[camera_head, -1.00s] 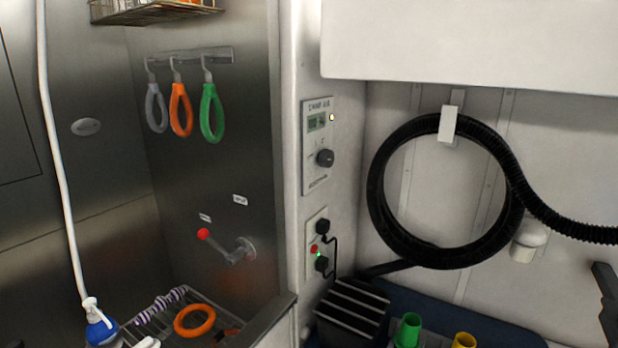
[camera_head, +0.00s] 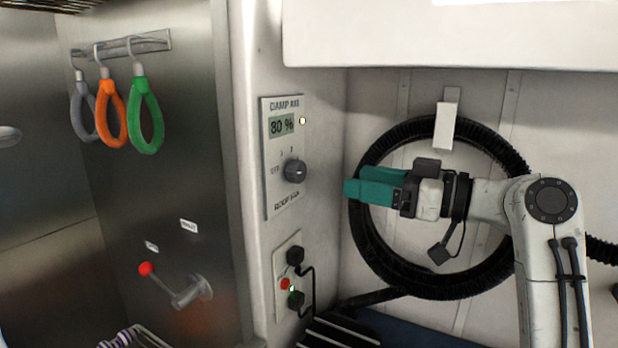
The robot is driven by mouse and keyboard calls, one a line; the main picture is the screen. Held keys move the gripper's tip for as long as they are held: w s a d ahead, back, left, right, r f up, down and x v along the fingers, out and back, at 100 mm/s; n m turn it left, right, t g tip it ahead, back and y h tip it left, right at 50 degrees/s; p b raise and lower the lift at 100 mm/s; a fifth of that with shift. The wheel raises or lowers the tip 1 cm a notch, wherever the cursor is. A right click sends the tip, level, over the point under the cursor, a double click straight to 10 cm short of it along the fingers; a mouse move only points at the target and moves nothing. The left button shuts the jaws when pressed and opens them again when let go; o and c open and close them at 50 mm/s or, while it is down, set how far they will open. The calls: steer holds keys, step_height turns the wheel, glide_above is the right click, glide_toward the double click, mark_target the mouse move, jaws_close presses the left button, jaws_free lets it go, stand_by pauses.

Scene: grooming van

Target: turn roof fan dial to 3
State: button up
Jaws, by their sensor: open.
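The roof fan dial (camera_head: 295,171) is a dark round knob on a pale wall panel (camera_head: 283,206). Small position marks stand around it; I cannot tell for sure which one it points to. The panel's display (camera_head: 282,126) above the dial reads 80 %, with a small lit lamp (camera_head: 302,121) beside it. My gripper (camera_head: 348,188), with teal fingers, is at the right of the dial, pointing left toward the panel. It is open and empty, apart from the dial. The two fingers overlap in this view, so the gap between them is hard to see.
A coiled black hose (camera_head: 372,255) hangs on the back wall behind my arm. Below the panel is a socket plate (camera_head: 290,262) with plugs and cables. A lever with a red knob (camera_head: 146,268) and several hanging loops (camera_head: 147,118) are on the steel wall at left.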

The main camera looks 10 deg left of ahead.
mark_target(302, 170)
steer(key=p+x, duration=0.2)
steer(key=x, duration=0.8)
steer(key=shift+a+p, duration=0.3)
steer(key=shift+a, duration=0.1)
steer(key=c, duration=1)
